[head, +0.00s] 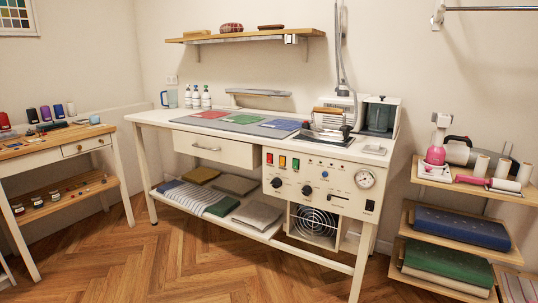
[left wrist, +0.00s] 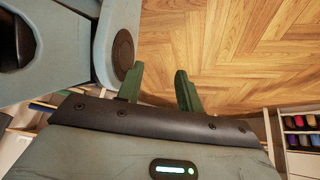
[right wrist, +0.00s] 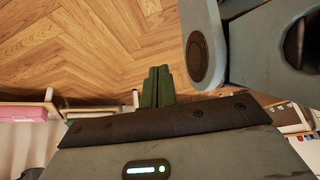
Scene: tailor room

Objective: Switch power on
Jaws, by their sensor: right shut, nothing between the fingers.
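A white ironing workstation stands in the middle of the head view, and its control panel (head: 318,182) faces me. The panel carries a red rocker (head: 269,158), an orange rocker (head: 282,161) and a green rocker (head: 295,163) in a row. Black knobs, a round pressure gauge (head: 364,178) and a small black switch (head: 370,205) are also on it. Labels are too small to read. My left gripper (left wrist: 159,88) shows in its wrist view, open and empty above the wood floor. My right gripper (right wrist: 157,85) is shut and empty above the floor. Neither gripper shows in the head view.
An iron (head: 330,125) rests on the table's right side beside a boiler unit. A wooden side table (head: 100,134) stands left and shelves (head: 480,190) with fabric rolls stand right. A round vent (head: 315,222) sits below the panel. The floor (head: 200,250) in front is clear.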

